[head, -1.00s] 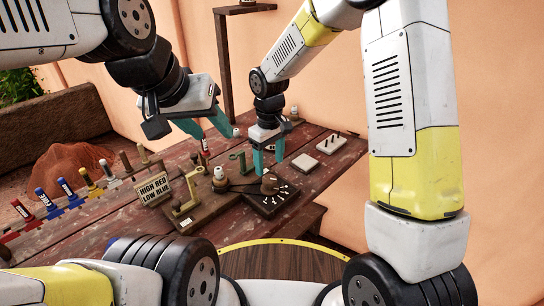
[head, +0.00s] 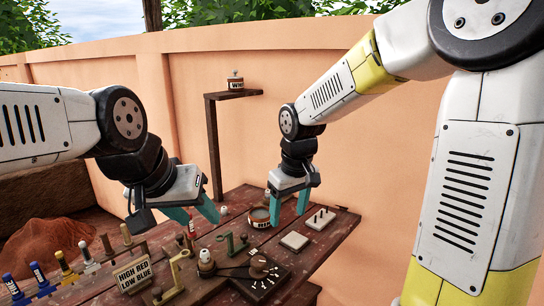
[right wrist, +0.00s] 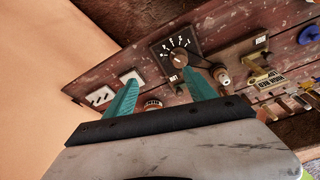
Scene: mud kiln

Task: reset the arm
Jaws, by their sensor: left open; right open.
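My left gripper (head: 193,212) is open and empty, with its teal fingers pointing down above the table's left part. My right gripper (head: 289,206) is open, fingers down, above the back of the table. In the right wrist view its fingers (right wrist: 163,92) stand apart with nothing held. The dark dial board with its knob (head: 258,264) lies nearer me, apart from the right gripper in the head view. The dial (right wrist: 179,58) also shows in the right wrist view, close to one fingertip in the picture.
The wooden table (head: 340,228) carries a labelled round tin (head: 259,217), white tiles (head: 294,240), a sign (head: 132,275) reading "HIGH RED LOW BLUE" and a green bracket (head: 232,243). A post-mounted shelf (head: 232,95) rises behind, before the wall (head: 370,100).

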